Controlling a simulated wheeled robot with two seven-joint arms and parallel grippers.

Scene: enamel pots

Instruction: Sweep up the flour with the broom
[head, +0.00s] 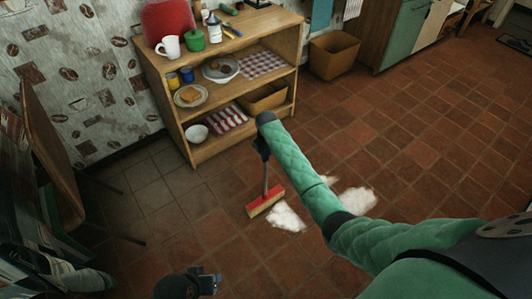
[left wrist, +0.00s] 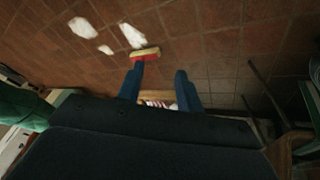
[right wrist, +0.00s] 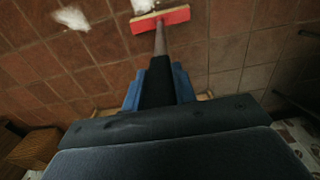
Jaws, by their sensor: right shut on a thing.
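The broom has a dark handle and a red head with pale bristles (head: 266,201), which rests on the tiled floor. My right gripper (head: 262,147) is shut on the handle's black upper part, also seen in the right wrist view (right wrist: 157,82). White flour lies on the floor in patches: one (head: 287,217) touches or nearly touches the broom head, a larger one (head: 358,200) lies to the right behind my right arm. The left wrist view shows several patches (left wrist: 83,27). My left gripper (left wrist: 157,78) is open and empty; in the head view it is low at the bottom edge (head: 208,283).
A wooden shelf unit (head: 226,140) with dishes, a mug and cloths stands against the wall beyond the broom. A wooden chair (head: 48,155) is at the left. A bin (head: 333,54) stands right of the shelf. Floor around the flour is clear.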

